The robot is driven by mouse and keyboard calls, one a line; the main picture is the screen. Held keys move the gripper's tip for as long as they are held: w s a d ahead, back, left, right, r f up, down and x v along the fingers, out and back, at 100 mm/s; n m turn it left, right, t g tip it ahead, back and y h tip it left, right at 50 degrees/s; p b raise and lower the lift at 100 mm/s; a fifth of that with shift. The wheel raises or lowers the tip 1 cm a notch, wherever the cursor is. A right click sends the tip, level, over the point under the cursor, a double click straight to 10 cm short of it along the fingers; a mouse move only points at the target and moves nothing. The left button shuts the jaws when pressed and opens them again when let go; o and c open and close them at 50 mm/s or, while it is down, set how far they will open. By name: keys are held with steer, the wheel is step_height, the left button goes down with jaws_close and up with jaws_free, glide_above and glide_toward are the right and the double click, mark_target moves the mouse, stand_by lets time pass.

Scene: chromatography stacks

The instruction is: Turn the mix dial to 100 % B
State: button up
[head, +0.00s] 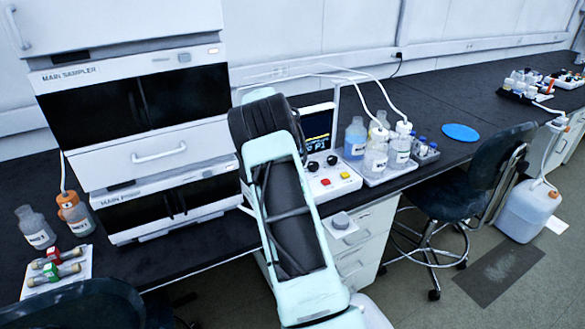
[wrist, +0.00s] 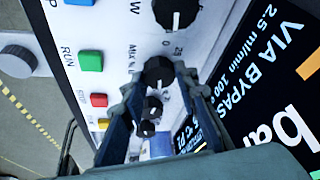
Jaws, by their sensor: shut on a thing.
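The mix dial (wrist: 158,72), a black round knob marked "MIX %" with a "25" mark beside it, sits on the white control panel (wrist: 115,60) in the wrist view. My gripper (wrist: 158,82) has its two fingers on either side of this dial, closed on it. The panel's screen (wrist: 270,70) shows "VIA BYPASS" and "2.5 ml/min 100", cut off after that. In the head view the panel (head: 325,190) stands behind my arm, which hides my gripper.
A larger black knob (wrist: 177,12) lies above the dial. Green (wrist: 90,61) and red (wrist: 99,100) buttons are left of it. Smaller black knobs (wrist: 146,128) show between the fingers. In the head view, bottles (head: 375,155) stand right of the panel and sampler units (head: 135,100) left.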

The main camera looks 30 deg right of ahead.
steer(key=o, duration=1.1)
steer(key=v, duration=1.2)
